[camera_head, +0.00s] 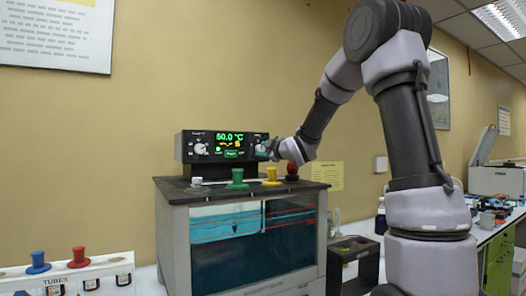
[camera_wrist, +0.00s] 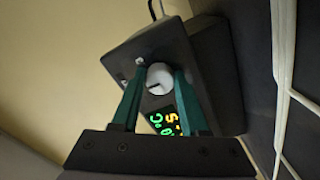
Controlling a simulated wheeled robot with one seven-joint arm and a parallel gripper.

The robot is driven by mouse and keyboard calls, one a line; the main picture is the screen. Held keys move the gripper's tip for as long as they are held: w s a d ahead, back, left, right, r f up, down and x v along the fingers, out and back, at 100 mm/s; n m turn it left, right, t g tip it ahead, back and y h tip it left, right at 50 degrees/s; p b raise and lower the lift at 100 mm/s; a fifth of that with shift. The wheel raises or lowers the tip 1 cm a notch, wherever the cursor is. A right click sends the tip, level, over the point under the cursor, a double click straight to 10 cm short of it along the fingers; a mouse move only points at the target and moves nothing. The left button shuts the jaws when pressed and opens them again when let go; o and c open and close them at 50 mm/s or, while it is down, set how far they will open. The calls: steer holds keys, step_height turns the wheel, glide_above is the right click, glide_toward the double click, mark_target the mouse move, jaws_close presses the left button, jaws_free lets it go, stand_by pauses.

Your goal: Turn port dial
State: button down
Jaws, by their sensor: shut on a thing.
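The control box (camera_head: 222,160) is a dark unit standing on top of a glass-fronted bath. Its lit display (camera_head: 230,142) reads about 60.0 °C in green with a yellow-orange 5 below. The port dial (camera_wrist: 159,78) is a round light-grey knob with a dark pointer line, at the right end of the box's front. My gripper (camera_wrist: 159,75) has its two teal fingers on either side of this dial and is shut on it. In the head view my gripper (camera_head: 263,152) reaches the box from the right and mostly hides the dial.
Another knob (camera_head: 200,148) is at the box's left end. The bath (camera_head: 178,190) has white, green (camera_head: 237,178), yellow (camera_head: 271,176) and red (camera_head: 292,170) stoppers on its lid, close below my wrist. A tube rack (camera_head: 68,280) stands at the lower left.

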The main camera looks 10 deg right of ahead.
stand_by(0.3)
steer(key=shift+c, duration=2.1)
jaws_free()
steer(key=shift+s, duration=0.1)
steer(key=v, duration=1)
steer(key=shift+s, duration=0.3)
steer(key=shift+d, duration=0.1)
